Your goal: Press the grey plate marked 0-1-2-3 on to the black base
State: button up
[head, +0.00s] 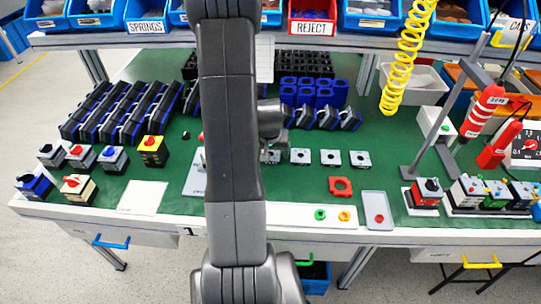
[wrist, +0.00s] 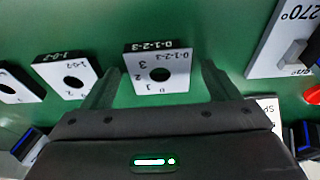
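The grey plate marked 0-1-2-3 (wrist: 143,82) lies flat on the green table, with a dark round hole in its middle. It also shows in the head view (head: 270,157), partly hidden by my arm. My gripper (wrist: 161,68) is open, with one finger on each side of this plate in the wrist view. I cannot tell how high the fingers are above it. Black-and-blue blocks stand behind the plates (head: 326,119); I cannot tell which black part is the task's base.
A plate marked 1-0-2 (wrist: 62,66) lies beside the 0-1-2-3 plate, with more plates along the row. A board marked 270° (wrist: 268,50) is on the other side. A red frame (head: 341,187) and finished switches (head: 152,150) stand nearby. Open green table lies in front.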

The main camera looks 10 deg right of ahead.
jog(key=c, duration=1)
jog(key=shift+o, duration=0.2)
jog(key=shift+r, duration=0.1)
